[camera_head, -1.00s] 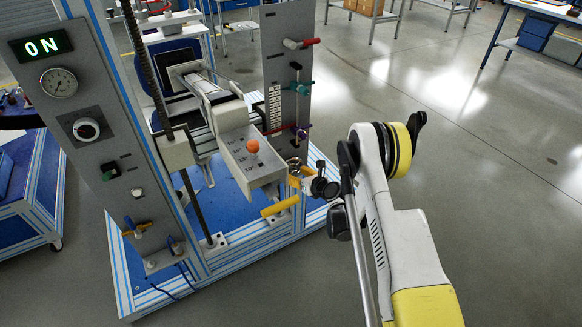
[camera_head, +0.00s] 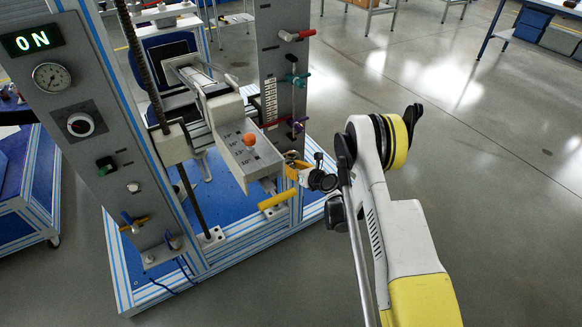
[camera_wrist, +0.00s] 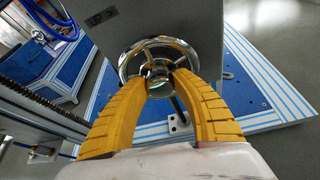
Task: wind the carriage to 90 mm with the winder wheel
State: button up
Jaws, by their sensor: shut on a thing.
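The winder wheel shows in the wrist view as a chrome ring (camera_wrist: 157,42) with a hub at its middle. My gripper (camera_wrist: 162,80) has its two yellow ribbed fingers closed in on the wheel's hub area, inside the ring. The exact contact is hard to see. In the head view my gripper (camera_head: 292,170) is at the front of the rig, right of the grey box (camera_head: 240,165) with the orange knob (camera_head: 249,140); the wheel is mostly hidden there. A white scale (camera_head: 270,100) is on the right upright, with a red pointer near its lower end. Its figures are too small to read.
A yellow bar (camera_head: 277,199) is just below my gripper. Red and teal handles stick out from the right upright. Open floor lies right.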

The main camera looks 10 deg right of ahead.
aim_at(291, 164)
jog(key=m+y, duration=0.2)
jog(key=m, duration=0.1)
jog(key=shift+d, duration=0.15)
jog(key=shift+f+m+y, duration=0.1)
jog(key=shift+m+y, duration=0.9)
jog(key=shift+m, duration=0.5)
jog(key=o, duration=1.2)
notch_tip(291, 164, up, 10)
jog(key=shift+r, duration=0.1)
